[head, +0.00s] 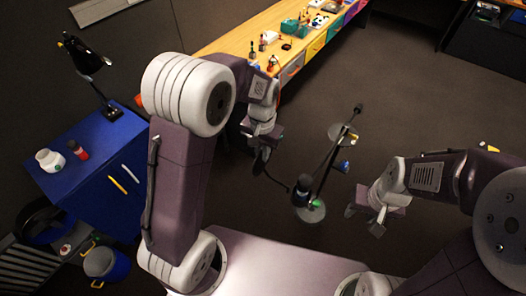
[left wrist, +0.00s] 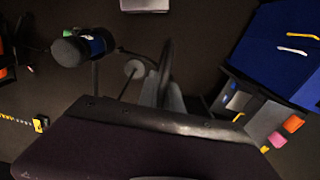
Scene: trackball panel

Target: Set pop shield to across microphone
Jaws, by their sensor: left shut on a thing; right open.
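The microphone (head: 303,186) is a dark cylinder on a stand in the middle of the head view; in the left wrist view its dark head and blue band (left wrist: 85,46) are at upper left. The pop shield (head: 261,161) is a dark, thin disc, seen nearly edge-on in the left wrist view (left wrist: 166,60). A thin curved arm runs from it to the microphone stand. My left gripper (head: 260,146) is shut on the pop shield, which stands to the left of the microphone, apart from it. My right gripper (head: 372,222) is open and empty, right of the stand.
The stand's round base (head: 312,212) is on the dark floor. A blue cabinet (head: 88,160) with a black lamp (head: 88,62) stands at left. A long wooden bench (head: 245,38) with small items runs along the back. The floor right of the stand is mostly clear.

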